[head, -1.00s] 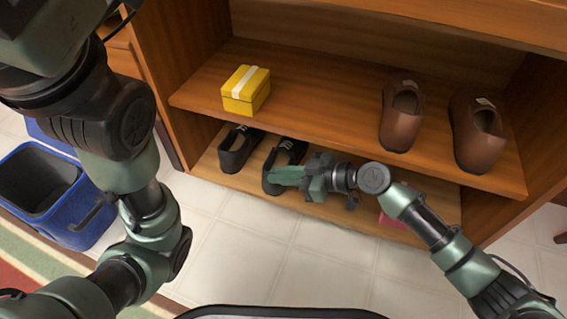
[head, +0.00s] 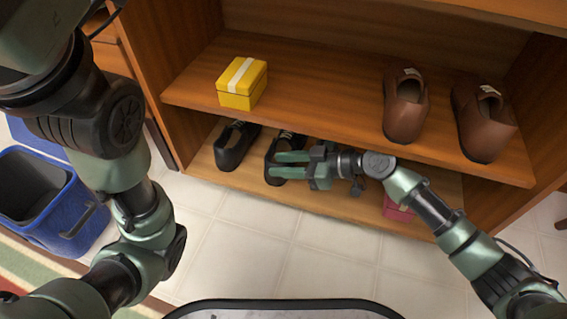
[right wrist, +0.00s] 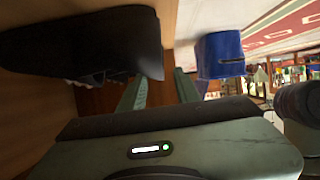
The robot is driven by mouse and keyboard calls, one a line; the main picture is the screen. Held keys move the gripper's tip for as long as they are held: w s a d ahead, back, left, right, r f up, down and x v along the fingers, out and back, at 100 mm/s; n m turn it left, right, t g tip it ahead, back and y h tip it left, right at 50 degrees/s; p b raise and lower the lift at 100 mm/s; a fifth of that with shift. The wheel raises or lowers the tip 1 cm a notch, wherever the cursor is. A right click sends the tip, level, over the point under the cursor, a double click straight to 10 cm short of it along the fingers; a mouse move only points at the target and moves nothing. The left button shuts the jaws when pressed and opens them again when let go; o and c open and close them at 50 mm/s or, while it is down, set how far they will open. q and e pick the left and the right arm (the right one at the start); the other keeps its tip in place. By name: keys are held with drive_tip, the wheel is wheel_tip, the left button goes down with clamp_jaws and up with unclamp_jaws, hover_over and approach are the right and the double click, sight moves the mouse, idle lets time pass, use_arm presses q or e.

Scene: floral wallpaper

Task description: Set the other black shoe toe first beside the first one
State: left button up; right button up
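Two black shoes stand side by side on the lower shelf (head: 335,208), the left one (head: 232,155) and the right one (head: 279,150). Their laces lie toward the back of the shelf. My right gripper (head: 277,165) is at the heel end of the right shoe and partly hides it. Its two fingers are apart. In the right wrist view a black shoe (right wrist: 90,40) fills the upper left, beside the open fingers (right wrist: 160,90), with nothing seen gripped between them. I cannot tell whether a finger touches it. My left arm shows, but its gripper does not.
The upper shelf (head: 320,115) overhangs the shoes and holds a yellow box (head: 240,90) and two brown shoes (head: 405,108). A pink-red item (head: 397,209) sits on the lower shelf under my right arm. A blue bin (head: 75,215) stands at left. The tiled floor in front is clear.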

drive_tip(key=shift+d+r+p, duration=0.15)
drive_tip(key=shift+p, duration=0.2)
drive_tip(key=s+d+p, duration=0.4)
drive_tip(key=d+p, duration=0.2)
drive_tip(key=d, duration=0.6)
drive_tip(key=shift+s, duration=0.1)
